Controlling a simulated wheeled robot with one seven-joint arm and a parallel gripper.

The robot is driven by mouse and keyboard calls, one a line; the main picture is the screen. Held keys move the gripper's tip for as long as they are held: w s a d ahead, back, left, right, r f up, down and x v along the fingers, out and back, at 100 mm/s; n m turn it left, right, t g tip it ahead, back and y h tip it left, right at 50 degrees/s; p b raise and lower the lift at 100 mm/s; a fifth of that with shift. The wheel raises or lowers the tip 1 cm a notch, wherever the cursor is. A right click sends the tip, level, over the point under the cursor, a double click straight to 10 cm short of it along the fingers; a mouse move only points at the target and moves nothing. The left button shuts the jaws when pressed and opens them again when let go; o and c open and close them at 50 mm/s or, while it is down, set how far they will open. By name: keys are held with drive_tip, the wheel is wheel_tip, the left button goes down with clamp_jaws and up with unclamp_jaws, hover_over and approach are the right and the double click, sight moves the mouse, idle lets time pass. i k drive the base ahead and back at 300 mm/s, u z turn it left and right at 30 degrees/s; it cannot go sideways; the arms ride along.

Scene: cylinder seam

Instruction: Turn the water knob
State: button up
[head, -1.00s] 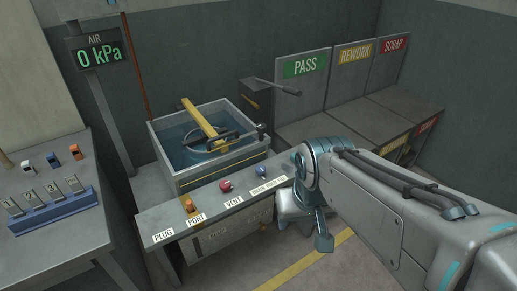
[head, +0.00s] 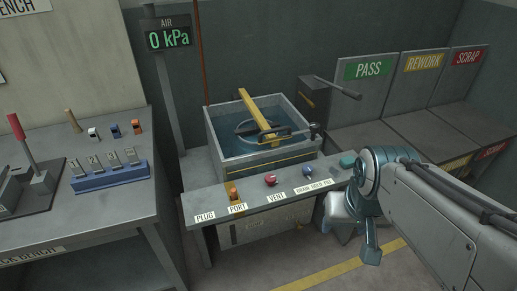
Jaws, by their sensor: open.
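A small blue knob (head: 307,171) stands on the front shelf of the water tank, just behind a label that seems to read DRAIN HOLD FILL; I take it as the water knob. A red knob (head: 271,180) is left of it, behind the VENT label. My gripper (head: 360,232) hangs low in front of the shelf's right end, right of the blue knob and apart from it. It is open and I see nothing in it. My wrist hides part of its jaws.
The water tank (head: 214,145) with a yellow bar (head: 259,116) across it stands behind the shelf. A gauge (head: 166,40) reads 0 kPa. A bench with levers (head: 110,179) is at left. PASS, REWORK and SCRAP bins are at right. The floor in front is clear.

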sight(307, 169)
drive_tip(key=z, duration=0.2)
drive_tip(key=i, duration=1.05)
drive_tip(key=z, duration=0.2)
